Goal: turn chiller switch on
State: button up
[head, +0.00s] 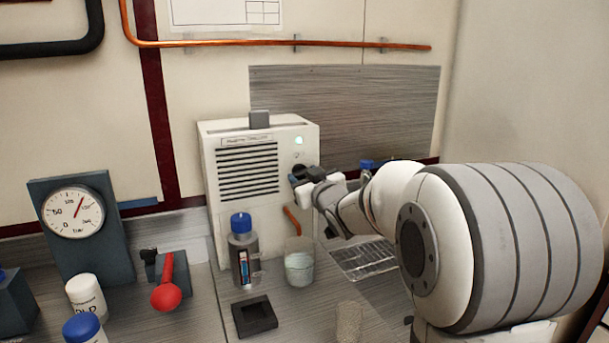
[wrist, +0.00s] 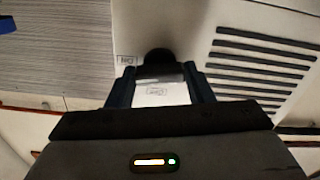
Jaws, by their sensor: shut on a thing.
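The chiller (head: 248,135) is a white box with a dark slotted grille, standing against the back wall. Its switch (head: 299,170) is a dark round knob on the right of the front face, partly hidden by my gripper. A small pale green light (head: 299,140) glows above it. My gripper (head: 304,178) reaches in from the right and is shut on the switch. In the wrist view the dark knob (wrist: 158,62) shows at the ends of the fingers (wrist: 160,84).
A blue-capped bottle (head: 243,255) and a glass beaker (head: 299,264) stand in front of the chiller. A dark square tray (head: 254,317) lies before them. A red-knobbed lever (head: 166,290) and a pressure gauge (head: 73,212) are at left. A copper pipe (head: 250,42) runs above.

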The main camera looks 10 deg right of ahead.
jog(key=shift+f+m, duration=0.1)
jog(key=shift+m, duration=1)
jog(key=o, duration=1)
jog(key=shift+s, duration=0.1)
jog(key=s+d, duration=0.1)
jog(key=s, duration=0.6)
jog(key=shift+s+d, duration=0.25)
jog(key=s+f+g+h+p, duration=0.1)
jog(key=s+f+g+p, duration=0.1)
jog(key=s+g, duration=0.3)
jog(key=s+a+f+m+g+h+p, duration=0.1)
jog(key=s+f+g+p, duration=0.2)
jog(key=s, duration=1.1)
jog(key=s+f+m+g+h+p, duration=0.1)
jog(key=s+f+g+p, duration=0.2)
jog(key=s+g, duration=0.4)
jog(key=s+p, duration=0.1)
jog(key=s, duration=0.2)
jog(key=shift+a, duration=0.3)
